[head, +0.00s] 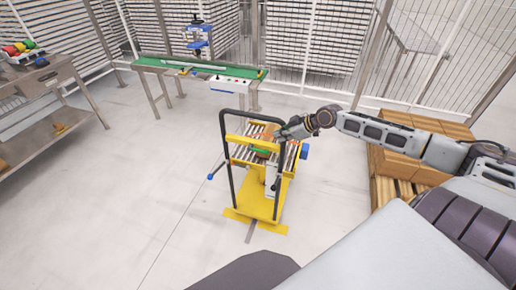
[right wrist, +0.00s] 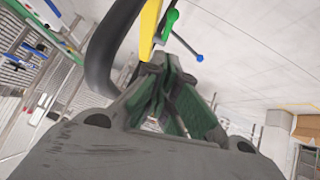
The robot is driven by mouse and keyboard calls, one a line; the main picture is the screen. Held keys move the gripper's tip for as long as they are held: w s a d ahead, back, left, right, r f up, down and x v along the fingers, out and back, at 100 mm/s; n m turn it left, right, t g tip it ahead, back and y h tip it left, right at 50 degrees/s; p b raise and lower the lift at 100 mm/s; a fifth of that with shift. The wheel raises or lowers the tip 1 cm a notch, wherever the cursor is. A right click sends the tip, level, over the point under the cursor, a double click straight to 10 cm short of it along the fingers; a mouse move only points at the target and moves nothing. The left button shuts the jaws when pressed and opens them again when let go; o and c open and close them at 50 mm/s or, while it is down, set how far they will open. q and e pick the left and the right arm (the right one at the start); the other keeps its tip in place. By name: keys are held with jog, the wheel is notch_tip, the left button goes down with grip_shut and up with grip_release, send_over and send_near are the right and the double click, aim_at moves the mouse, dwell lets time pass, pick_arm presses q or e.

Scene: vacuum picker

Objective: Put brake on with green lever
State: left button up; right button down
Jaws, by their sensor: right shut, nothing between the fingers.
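The green lever (head: 259,151) shows as a short green bar near the top of the yellow cart (head: 262,204), just under the yellow crossbar. In the right wrist view a green grip (right wrist: 170,23), which looks like this lever, stands beside a yellow bar (right wrist: 149,28), just beyond my fingertips. My right gripper (head: 279,133) is at the cart's top, right of and slightly behind the lever in the head view. Its fingers (right wrist: 166,64) are shut and empty. I cannot tell whether they touch the lever. My left gripper is out of view.
The cart's black handle frame (head: 228,165) stands close to my right gripper. A blue-knobbed rod (head: 211,176) sticks out left. A green-topped bench (head: 200,70) stands behind, and cardboard boxes (head: 400,165) on a pallet stand right. The floor left of the cart is clear.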

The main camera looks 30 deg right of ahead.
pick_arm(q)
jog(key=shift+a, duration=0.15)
pick_arm(e)
jog(key=shift+w+a+r, duration=0.1)
jog(key=shift+a+r, duration=0.5)
jog(key=shift+a, duration=0.05)
jog(key=shift+d, duration=0.1)
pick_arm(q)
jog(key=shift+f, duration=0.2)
pick_arm(e)
jog(key=shift+w+f, duration=0.3)
jog(key=shift+f, duration=0.05)
jog(key=shift+f, duration=0.1)
jog(key=b, duration=0.1)
send_near(254, 149)
jog(key=shift+w+a, duration=0.85)
jog(key=shift+w, duration=0.35)
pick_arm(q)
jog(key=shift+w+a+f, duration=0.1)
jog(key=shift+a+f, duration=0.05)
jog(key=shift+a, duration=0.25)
pick_arm(e)
jog(key=shift+w+d+f, duration=0.1)
jog(key=shift+d+f, duration=0.05)
jog(key=shift+f, duration=0.65)
jog(key=shift+w+d+f, duration=0.15)
jog(key=shift+f, duration=0.65)
